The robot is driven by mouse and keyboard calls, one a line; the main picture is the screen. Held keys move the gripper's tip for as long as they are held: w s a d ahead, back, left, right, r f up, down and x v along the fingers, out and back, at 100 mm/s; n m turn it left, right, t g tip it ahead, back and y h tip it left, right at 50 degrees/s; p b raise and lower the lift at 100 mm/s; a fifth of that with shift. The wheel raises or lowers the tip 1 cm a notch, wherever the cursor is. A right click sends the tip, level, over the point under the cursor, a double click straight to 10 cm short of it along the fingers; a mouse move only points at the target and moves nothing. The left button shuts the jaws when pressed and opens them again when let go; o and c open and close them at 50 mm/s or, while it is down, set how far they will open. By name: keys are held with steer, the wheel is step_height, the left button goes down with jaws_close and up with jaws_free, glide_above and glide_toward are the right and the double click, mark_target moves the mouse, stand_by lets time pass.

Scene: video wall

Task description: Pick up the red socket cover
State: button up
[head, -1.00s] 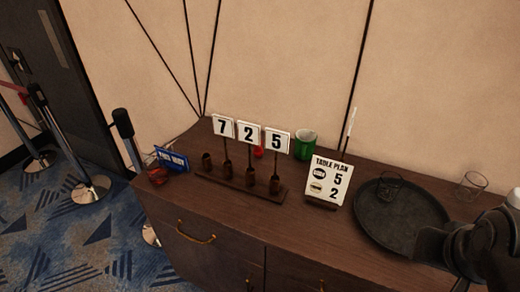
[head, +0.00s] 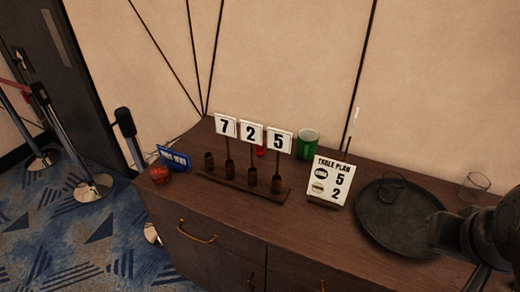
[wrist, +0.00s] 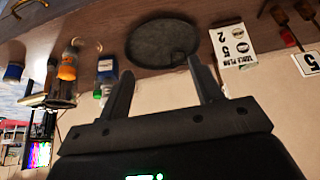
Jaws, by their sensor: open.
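A small red thing (head: 260,151) shows partly behind the number cards on the dark wooden cabinet. It also shows in the wrist view (wrist: 288,38), beside the cards. A second red, rounded thing (head: 159,175) sits at the cabinet's left end, by the blue sign. I cannot tell for sure which is the red socket cover. My gripper (wrist: 160,66) is open and empty in the wrist view, with the round tray beyond its fingers. In the head view my arm is at the right edge, over the tray's right side, far from both red things.
A wooden rack (head: 240,187) holds cards 7, 2, 5. Around it are a blue sign (head: 173,158), a green cup (head: 307,144) and a table plan card (head: 329,180). A dark tray (head: 385,225) holds a glass; another glass (head: 474,187) stands behind. Bottles (wrist: 68,68) show in the wrist view.

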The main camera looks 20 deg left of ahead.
steer(key=w+a+r+n, duration=0.2)
steer(key=w+a+r, duration=0.35)
steer(key=w, duration=0.35)
steer(key=w+a+r+n, duration=0.2)
steer(key=w+a+r, duration=0.3)
steer(key=w+a, duration=0.3)
steer(key=n+g+y, duration=0.3)
steer(key=n, duration=0.3)
glide_above(260, 149)
steer(key=d, duration=0.1)
step_height(260, 149, down, 30)
steer(key=shift+y, duration=0.3)
steer(key=x, duration=0.4)
steer(key=shift+w+a+f, duration=0.25)
steer(key=shift+w+a, duration=0.05)
steer(key=shift+w, duration=0.05)
steer(key=c, duration=1.1)
